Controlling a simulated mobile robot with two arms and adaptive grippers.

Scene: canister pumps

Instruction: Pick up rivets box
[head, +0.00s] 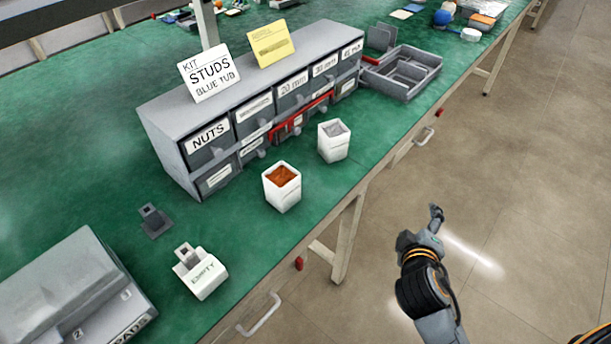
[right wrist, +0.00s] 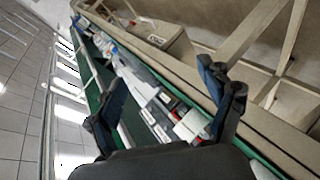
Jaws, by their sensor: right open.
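Two small open white boxes stand on the green bench in front of the drawer cabinet. One white box (head: 282,188) holds orange-brown contents. The other white box (head: 334,142), behind it to the right, holds grey contents. I cannot read their labels, so I cannot tell which holds rivets. My right gripper (head: 437,214) is over the floor, right of the bench edge and well apart from both boxes. In the right wrist view its fingers (right wrist: 160,80) are spread with nothing between them. My left gripper does not show.
An EMPTY container (head: 203,277) and a grey case (head: 70,290) are at lower left. Drawer handles (head: 260,315) protrude from the bench edge.

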